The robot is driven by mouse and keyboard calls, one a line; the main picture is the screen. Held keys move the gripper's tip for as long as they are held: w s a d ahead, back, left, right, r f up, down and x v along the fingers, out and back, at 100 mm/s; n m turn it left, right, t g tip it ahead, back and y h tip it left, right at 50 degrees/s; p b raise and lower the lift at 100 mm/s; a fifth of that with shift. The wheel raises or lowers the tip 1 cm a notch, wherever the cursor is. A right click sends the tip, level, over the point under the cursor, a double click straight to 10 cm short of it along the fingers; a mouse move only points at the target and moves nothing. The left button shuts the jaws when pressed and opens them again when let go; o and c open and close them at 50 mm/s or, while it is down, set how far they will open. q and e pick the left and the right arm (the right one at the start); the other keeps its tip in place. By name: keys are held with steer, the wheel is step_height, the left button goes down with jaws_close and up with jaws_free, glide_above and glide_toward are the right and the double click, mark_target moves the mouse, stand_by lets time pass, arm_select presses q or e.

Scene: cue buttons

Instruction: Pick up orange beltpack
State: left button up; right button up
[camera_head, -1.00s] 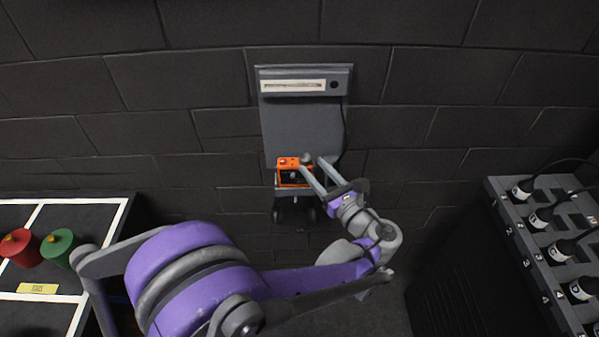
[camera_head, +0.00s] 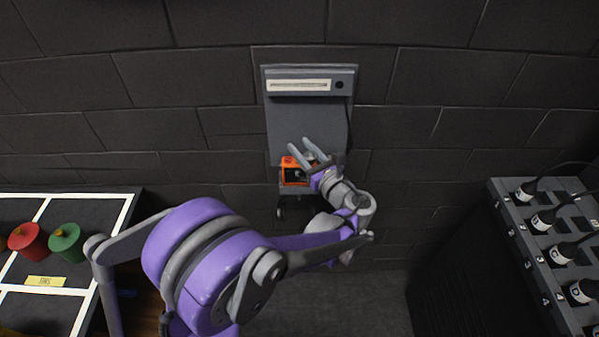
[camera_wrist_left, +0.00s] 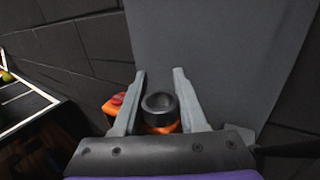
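The orange beltpack (camera_head: 293,173) sits low on the grey wall-mounted panel in the head view. In the left wrist view the beltpack (camera_wrist_left: 114,106) shows as orange parts with a red button and a dark round knob, partly hidden by my gripper. My left gripper (camera_head: 311,147) is at the beltpack's upper right. In the wrist view its two fingers (camera_wrist_left: 160,74) are apart, with the knob between them and a gap to each finger. It holds nothing that I can see. My right gripper is not in view.
The grey panel (camera_head: 300,120) with a white label strip is on the dark block wall. At left, a black table (camera_head: 75,212) with white lines carries a red and a green button. At right, a dark rack (camera_head: 506,199) holds several corded plugs.

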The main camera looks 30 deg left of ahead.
arm_select(q)
jaws_close()
stand_by(1.2)
